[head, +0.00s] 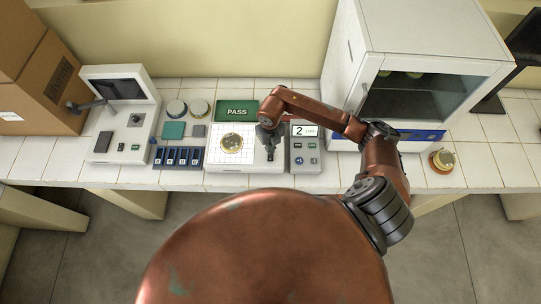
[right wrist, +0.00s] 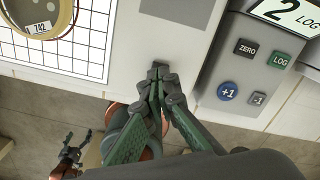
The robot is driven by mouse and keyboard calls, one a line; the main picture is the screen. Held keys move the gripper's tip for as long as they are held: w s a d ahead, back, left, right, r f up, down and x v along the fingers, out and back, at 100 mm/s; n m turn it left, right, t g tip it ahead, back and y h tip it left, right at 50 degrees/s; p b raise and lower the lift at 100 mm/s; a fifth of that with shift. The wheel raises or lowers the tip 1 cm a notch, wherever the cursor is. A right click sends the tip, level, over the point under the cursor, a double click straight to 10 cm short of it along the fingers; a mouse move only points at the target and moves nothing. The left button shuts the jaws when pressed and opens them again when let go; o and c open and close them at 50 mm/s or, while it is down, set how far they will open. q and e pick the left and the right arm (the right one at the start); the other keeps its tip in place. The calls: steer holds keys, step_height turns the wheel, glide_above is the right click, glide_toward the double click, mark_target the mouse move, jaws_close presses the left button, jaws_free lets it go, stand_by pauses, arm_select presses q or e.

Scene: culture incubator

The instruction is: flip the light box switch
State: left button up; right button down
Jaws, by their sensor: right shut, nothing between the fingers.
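The light box (head: 214,160) is a white box with a lit grid top, on the bench near the middle of the head view. A round dish with a yellowish content (head: 232,141) lies on its grid. My right gripper (head: 270,154) is shut and empty, pointing down at the right margin of the light box. In the right wrist view its fingertips (right wrist: 157,74) are together over the plain white margin (right wrist: 150,38), beside the grid. The fingers cover the spot where a switch could be; I cannot tell its position. A small dark gripper, apparently my left (right wrist: 74,150), shows low and blurred.
A grey counter unit (head: 304,159) with buttons and a display reading 2 stands close right of the light box. A green PASS sign (head: 237,110) is behind it, blue-black blocks (head: 178,157) are to its left. A white incubator (head: 343,65) stands at the right.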

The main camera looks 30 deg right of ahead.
steer(key=shift+r+p, duration=1.3)
steer(key=shift+r, duration=1.15)
steer(key=shift+s+f, duration=0.1)
steer(key=shift+s, duration=0.05)
